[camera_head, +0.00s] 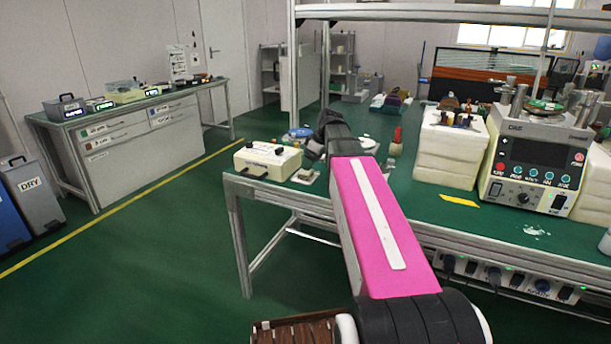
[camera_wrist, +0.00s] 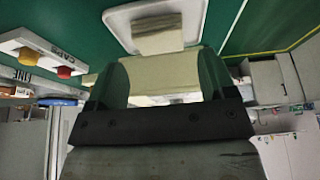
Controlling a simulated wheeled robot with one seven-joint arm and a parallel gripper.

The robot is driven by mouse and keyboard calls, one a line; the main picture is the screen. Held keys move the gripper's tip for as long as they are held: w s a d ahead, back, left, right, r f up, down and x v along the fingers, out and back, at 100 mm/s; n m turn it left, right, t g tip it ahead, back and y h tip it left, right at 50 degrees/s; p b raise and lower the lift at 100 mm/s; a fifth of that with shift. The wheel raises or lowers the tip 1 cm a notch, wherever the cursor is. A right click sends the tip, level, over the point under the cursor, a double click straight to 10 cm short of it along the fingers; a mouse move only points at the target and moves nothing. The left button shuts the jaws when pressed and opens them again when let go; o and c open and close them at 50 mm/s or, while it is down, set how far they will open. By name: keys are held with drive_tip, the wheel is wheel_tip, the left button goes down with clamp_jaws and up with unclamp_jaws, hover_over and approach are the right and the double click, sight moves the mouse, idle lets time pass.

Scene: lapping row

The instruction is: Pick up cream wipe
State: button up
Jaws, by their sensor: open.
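My gripper (camera_head: 322,150) is over the left end of the green-topped bench, mostly dark and small in the head view. In the wrist view its two fingers (camera_wrist: 163,82) are spread apart. A pale cream surface shows between and beyond the fingers; I cannot tell what it belongs to or whether it touches them. A beige folded piece (camera_wrist: 157,33), which looks like the cream wipe, lies on a white tray (camera_wrist: 192,22) at the top of the wrist view, apart from the fingertips. A small pale tray (camera_head: 305,178) shows beside my gripper in the head view.
A cream box with black knobs (camera_head: 267,162) stands left of my gripper. A red roll (camera_head: 397,138) and a white block stack (camera_head: 446,160) stand to the right, with a control unit (camera_head: 533,160) beyond. A white panel with red and yellow knobs (camera_wrist: 45,50) shows in the wrist view.

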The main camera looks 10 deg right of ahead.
sight(306, 174)
drive_tip(key=shift+x, duration=2.65)
drive_tip(key=shift+w, duration=0.1)
drive_tip(key=shift+r, duration=0.1)
drive_tip(key=c, duration=0.7)
